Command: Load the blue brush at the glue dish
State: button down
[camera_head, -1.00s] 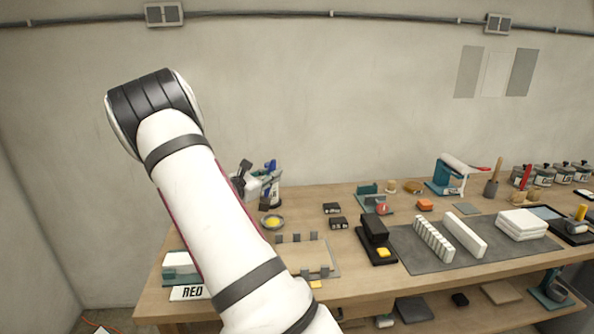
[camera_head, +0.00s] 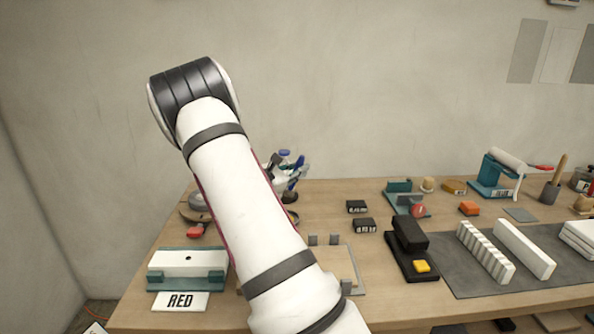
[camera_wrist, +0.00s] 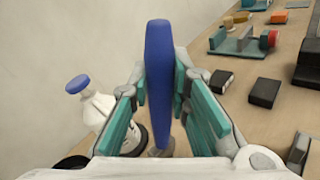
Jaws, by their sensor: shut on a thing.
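My gripper (camera_wrist: 163,112) has its teal pads shut on the blue brush (camera_wrist: 160,65), whose long blue handle stands upright between them in the wrist view. Its lower end is hidden or too small to make out. In the head view my gripper (camera_head: 287,173) shows only partly, behind my forearm above the back of the bench. The glue dish is mostly hidden behind my arm; a dark rim (camera_head: 294,216) that may be its edge shows just right of the forearm. I cannot tell whether the brush touches the dish.
A white bottle with a blue cap (camera_wrist: 90,100) stands close left of my gripper. Dark blocks (camera_head: 364,225), a teal stand (camera_head: 408,200) and a black tray (camera_head: 412,262) lie to the right.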

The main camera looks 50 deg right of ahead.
jog(key=shift+f+b, duration=1.15)
jog(key=shift+f, duration=1.5)
jog(key=shift+a+f, duration=0.1)
jog(key=shift+f, duration=0.55)
jog(key=shift+r+p, duration=1.7)
jog(key=shift+r, duration=1.95)
